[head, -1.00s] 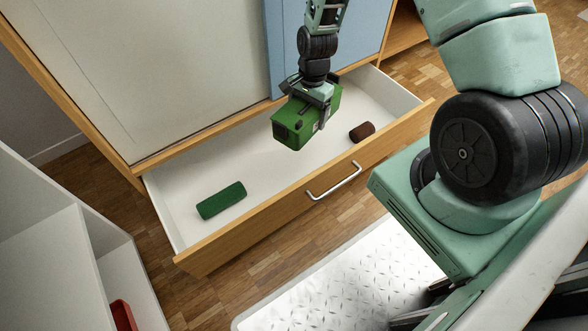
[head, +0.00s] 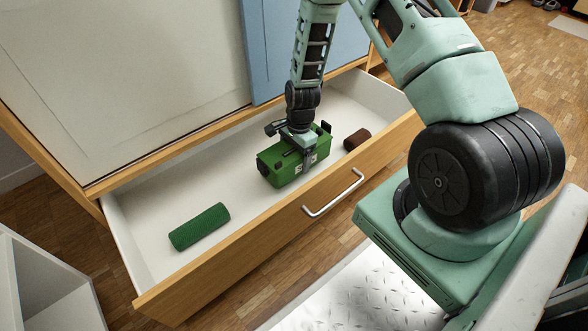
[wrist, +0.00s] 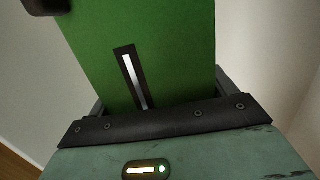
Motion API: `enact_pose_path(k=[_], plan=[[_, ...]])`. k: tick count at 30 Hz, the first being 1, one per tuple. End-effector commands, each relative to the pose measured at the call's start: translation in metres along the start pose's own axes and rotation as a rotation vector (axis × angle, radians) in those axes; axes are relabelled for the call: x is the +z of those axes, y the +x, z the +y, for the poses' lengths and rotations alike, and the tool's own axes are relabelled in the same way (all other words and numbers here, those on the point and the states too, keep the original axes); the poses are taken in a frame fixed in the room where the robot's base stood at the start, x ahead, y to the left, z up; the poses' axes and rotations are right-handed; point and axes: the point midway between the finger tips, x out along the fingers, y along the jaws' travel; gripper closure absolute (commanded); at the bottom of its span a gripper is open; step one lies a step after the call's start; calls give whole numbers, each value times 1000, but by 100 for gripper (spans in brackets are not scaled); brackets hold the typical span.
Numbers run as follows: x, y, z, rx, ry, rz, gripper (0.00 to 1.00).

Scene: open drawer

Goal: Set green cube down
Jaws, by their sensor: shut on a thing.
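The green cube looks like a green box with dark fittings (head: 281,171) in the head view, inside the open drawer, right of its middle. My gripper (head: 300,146) is above it and shut on it. I cannot tell whether its underside touches the drawer floor. In the wrist view the green box (wrist: 165,50) fills the upper middle, with a dark slot holding a light strip. The fingertips are mostly hidden there.
The open drawer (head: 135,198) has a wooden front with a metal handle (head: 333,192). A dark green cylinder (head: 199,226) lies to the left in it and a brown cylinder (head: 357,139) to the right. Bare drawer floor lies between the green things.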

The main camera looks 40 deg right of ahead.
Motion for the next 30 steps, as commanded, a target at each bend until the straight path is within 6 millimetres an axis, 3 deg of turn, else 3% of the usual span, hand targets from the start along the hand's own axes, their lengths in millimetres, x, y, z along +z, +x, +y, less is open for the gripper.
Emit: enact_pose_path(k=[9, 20, 21, 22, 30], plan=[[-5, 38, -1, -2, 0, 0, 53], [-5, 38, -1, -2, 0, 0, 53], [-5, 38, -1, -2, 0, 1, 11], [-5, 38, -1, -2, 0, 1, 3], [-5, 36, -1, -2, -1, 1, 0]])
